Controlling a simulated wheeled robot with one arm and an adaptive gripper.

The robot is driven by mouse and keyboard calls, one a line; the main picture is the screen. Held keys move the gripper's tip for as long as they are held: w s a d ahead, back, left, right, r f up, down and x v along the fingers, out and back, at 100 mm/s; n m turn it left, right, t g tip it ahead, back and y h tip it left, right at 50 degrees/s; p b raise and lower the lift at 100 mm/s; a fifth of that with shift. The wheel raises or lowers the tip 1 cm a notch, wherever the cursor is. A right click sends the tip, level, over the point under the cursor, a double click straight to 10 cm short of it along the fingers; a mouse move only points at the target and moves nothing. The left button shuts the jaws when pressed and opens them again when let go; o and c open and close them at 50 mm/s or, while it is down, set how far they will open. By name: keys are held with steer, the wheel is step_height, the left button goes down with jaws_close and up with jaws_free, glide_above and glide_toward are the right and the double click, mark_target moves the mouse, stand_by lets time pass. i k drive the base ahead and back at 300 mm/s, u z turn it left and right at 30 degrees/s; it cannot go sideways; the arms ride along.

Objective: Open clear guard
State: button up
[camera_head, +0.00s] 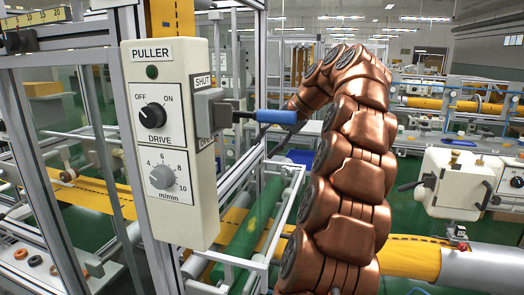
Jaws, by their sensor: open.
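No clear guard can be told apart for certain among the frames and machines. A grey-white PULLER box (171,205) stands at the left, on a metal frame. On its right side is a grey block (209,113) with a SHUT label above it and another, partly hidden label below. A dark rod with a blue grip (277,116) sticks out from the block to the right, about level. My copper arm rises at the centre and bends away near the blue grip.
The box carries a DRIVE knob (153,115) and a speed dial (163,177). Metal uprights (111,155) stand close at the left. A green roller (250,235) and yellow felt lie below. A white machine head (452,182) and pale tube (485,268) are at the right.

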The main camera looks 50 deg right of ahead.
mark_target(275, 247)
steer(key=k, duration=1)
